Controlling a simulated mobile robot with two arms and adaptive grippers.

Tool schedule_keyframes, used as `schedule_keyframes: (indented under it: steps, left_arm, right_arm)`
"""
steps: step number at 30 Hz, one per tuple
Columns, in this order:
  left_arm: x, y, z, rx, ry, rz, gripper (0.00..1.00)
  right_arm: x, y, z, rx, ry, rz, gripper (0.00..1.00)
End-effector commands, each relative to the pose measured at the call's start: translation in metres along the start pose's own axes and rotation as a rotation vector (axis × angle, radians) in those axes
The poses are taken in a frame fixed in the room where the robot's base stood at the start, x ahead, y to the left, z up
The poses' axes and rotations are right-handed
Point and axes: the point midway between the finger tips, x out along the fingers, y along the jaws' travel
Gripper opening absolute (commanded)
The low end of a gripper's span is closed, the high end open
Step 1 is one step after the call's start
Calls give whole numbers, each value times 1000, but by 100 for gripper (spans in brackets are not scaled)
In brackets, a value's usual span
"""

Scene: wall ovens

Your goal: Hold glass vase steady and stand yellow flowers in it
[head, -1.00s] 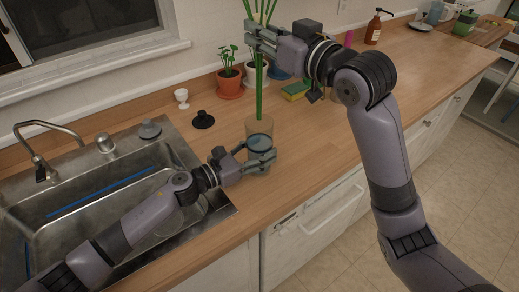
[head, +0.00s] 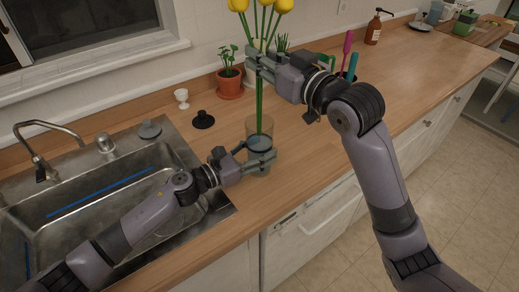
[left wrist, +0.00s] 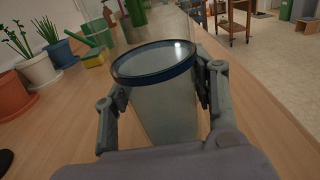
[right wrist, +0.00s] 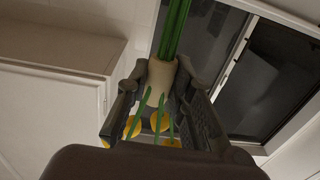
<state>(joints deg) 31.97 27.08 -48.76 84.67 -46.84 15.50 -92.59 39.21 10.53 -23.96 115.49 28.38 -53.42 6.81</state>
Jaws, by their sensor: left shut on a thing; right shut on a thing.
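The glass vase (head: 259,125) stands upright on the wooden counter beside the sink. My left gripper (head: 258,154) is shut around it. In the left wrist view the vase (left wrist: 165,105) has a dark blue rim and sits between both fingers. The yellow flowers (head: 284,6) are upright, with long green stems (head: 259,101). My right gripper (head: 256,66) is shut on them above the vase. The right wrist view shows a beige band (right wrist: 159,80) around the stems between the fingers. The stems' lower ends overlap the vase in the head view; whether they are inside it I cannot tell.
The sink (head: 100,205) lies left of the vase. A potted plant (head: 229,83), a white cup (head: 181,97) and a black stopper (head: 203,119) stand near the wall. A yellow sponge (left wrist: 95,58) lies behind the vase. The counter to the right is mostly clear.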

Motion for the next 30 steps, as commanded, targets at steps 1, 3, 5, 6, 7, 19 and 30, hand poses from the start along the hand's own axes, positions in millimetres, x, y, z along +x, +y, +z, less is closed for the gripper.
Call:
schedule_keyframes:
  steps: [1,3,5,6,7,19,30]
  left_arm:
    - [0,0,0,-2,1,-1,1]
    - [0,0,0,-2,1,-1,1]
    - [0,0,-1,-2,1,-1,1]
    - [0,0,-1,-2,1,-1,1]
    - [0,0,-1,-2,1,-1,1]
    - [0,0,-1,-2,1,-1,1]
    - [0,0,-1,-2,1,0,1]
  right_arm:
    - [0,0,-1,0,2,0,22]
    - [0,0,-1,0,2,0,27]
    - [0,0,-1,0,2,0,31]
    - [0,0,-1,0,2,0,34]
    - [0,0,-1,0,2,0,36]
    - [0,0,0,0,0,0,45]
    - [-51,1,0,-2,0,2,45]
